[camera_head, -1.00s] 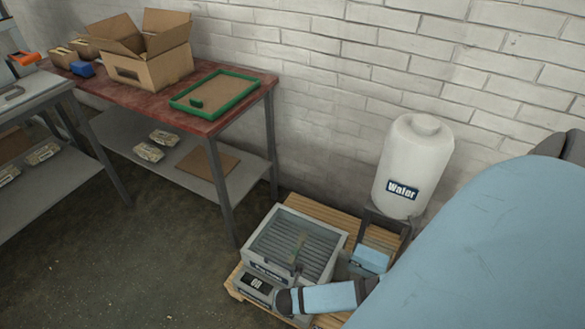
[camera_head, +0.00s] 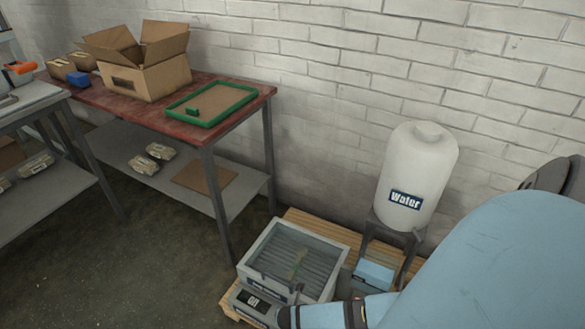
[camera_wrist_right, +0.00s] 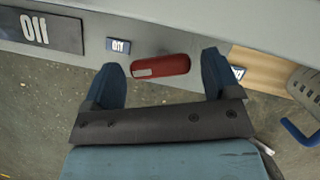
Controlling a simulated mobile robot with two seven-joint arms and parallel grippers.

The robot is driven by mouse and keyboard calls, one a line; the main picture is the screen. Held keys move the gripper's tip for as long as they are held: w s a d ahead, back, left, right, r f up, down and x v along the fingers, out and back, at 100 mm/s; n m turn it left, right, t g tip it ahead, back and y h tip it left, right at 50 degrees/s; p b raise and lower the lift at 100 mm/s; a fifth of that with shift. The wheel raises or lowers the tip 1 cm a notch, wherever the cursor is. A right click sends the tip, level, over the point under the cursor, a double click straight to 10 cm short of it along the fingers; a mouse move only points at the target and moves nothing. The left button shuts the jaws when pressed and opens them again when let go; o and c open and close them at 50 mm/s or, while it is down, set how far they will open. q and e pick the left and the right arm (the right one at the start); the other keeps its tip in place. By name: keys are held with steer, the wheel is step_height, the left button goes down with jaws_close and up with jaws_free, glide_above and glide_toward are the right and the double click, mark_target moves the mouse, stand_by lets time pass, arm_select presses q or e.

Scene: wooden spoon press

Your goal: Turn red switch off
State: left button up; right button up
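The red switch (camera_wrist_right: 160,67) is a rounded red rocker with a pale mark at its left end, on the grey front of a machine. In the right wrist view, my right gripper (camera_wrist_right: 168,80) is open, its two blue fingers on either side of the switch and nothing between them touching it visibly. A small "Off" label (camera_wrist_right: 118,45) is left of the switch. The switch is hidden there. My left gripper is not in view.
The machine stands on a wooden pallet (camera_head: 322,222) beside a white water tank (camera_head: 416,175) on a dark stand. A blue-topped box (camera_head: 374,274) sits below the tank. A red-topped table (camera_head: 133,108) holds a cardboard box (camera_head: 150,72) and a green-rimmed tray (camera_head: 228,92). Floor on the left is open.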

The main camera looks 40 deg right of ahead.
steer(key=c, duration=0.7)
steer(key=shift+a+r+m+g+p, duration=0.1)
steer(key=shift+r+m+g+p, duration=0.15)
steer(key=shift+m+p, duration=0.4)
steer(key=shift+w+f+m+g+h+p, duration=0.15)
steer(key=shift+m+g+h+p, duration=0.25)
steer(key=shift+m, duration=0.85)
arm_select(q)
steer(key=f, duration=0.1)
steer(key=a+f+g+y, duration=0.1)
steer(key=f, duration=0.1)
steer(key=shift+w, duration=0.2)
arm_select(e)
steer(key=shift+f+m, duration=0.1)
steer(key=shift+m, duration=0.3)
steer(key=o, duration=0.9)
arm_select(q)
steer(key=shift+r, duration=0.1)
